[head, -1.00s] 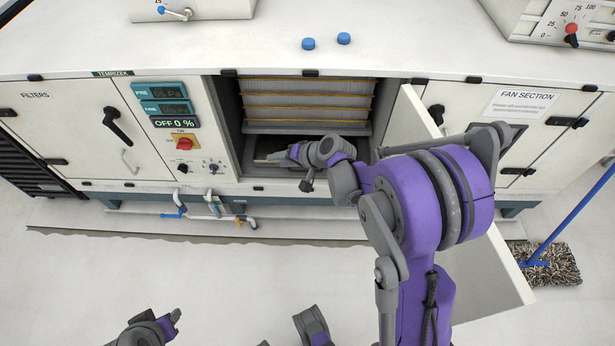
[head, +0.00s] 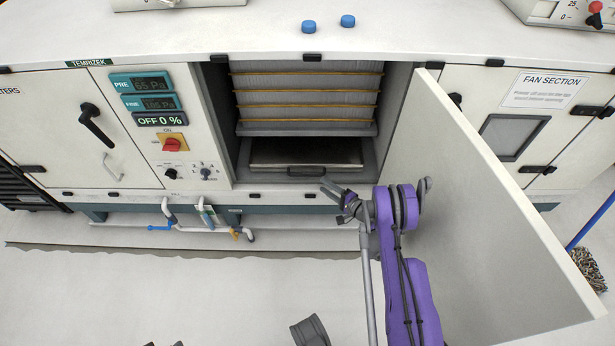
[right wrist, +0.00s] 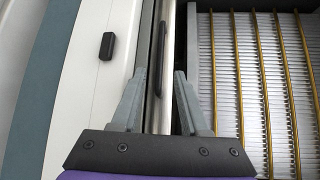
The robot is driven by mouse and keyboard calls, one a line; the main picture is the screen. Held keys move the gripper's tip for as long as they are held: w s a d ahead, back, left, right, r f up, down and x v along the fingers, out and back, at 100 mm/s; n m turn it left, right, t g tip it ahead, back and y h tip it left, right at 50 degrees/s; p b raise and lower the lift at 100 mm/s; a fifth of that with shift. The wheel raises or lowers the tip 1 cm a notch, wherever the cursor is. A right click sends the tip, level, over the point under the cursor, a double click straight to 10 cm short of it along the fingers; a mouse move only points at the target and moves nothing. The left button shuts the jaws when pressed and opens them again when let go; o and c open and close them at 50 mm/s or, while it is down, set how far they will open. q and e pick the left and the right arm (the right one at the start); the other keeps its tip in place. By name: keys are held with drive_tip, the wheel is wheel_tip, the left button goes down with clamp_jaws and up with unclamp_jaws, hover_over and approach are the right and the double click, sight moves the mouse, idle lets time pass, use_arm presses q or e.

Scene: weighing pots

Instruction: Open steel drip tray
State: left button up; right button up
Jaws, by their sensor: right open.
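The steel drip tray (head: 270,152) lies low in the open cabinet bay, under the filters. Its dark handle (head: 307,171) is on the front edge, and the tray sits inside the bay. My right gripper (head: 332,189) is open, just in front of the bay's sill, slightly right of the handle. In the right wrist view the open fingers (right wrist: 160,76) point toward the handle (right wrist: 161,48), which appears in line with the gap between them; contact is not visible. Only slivers at the bottom edge of the head view may be my left gripper.
The white bay door (head: 490,220) stands wide open, right of my right arm. Pleated filters (head: 305,100) fill the bay above the tray. Pipes with valves (head: 200,215) run below the control panel at the left. The floor in front is mostly clear.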

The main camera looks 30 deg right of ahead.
sight(308, 175)
drive_tip(key=b+x, duration=0.1)
drive_tip(key=x, duration=0.8)
drive_tip(key=shift+w+a, duration=0.15)
drive_tip(key=shift+w, duration=0.15)
clamp_jaws()
idle(1.0)
